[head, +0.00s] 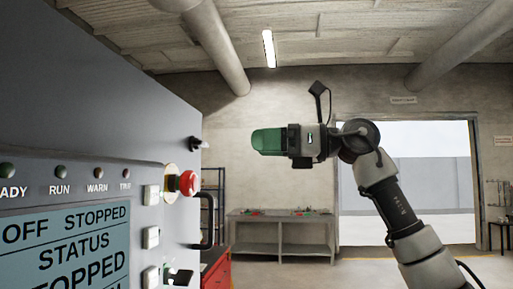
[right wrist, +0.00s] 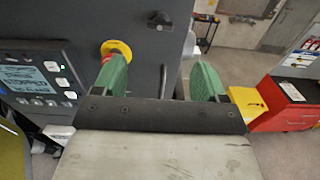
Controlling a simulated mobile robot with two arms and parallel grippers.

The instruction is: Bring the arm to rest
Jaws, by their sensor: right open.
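My right arm (head: 393,205) comes in from the lower right, bends at the elbow and reaches left at mid height. Its right gripper (head: 268,141) has green fingers and points left toward the grey genset panel (head: 90,75). In the right wrist view the two green fingers of the gripper (right wrist: 160,80) are spread wide apart with nothing held between them. A red stop button (head: 188,183) on a yellow collar sits on the panel, apart from the gripper in the head view. In the right wrist view its yellow collar (right wrist: 116,48) shows behind the left finger. My left gripper is not in view.
The panel's screen (head: 65,245) reads STOPPED under a row of lamps. A dark handle (head: 205,230) sticks out at the panel's edge. A red cabinet (head: 217,272) stands beyond it. A grey workbench (head: 280,220) is at the back wall, left of a wide open doorway (head: 430,160).

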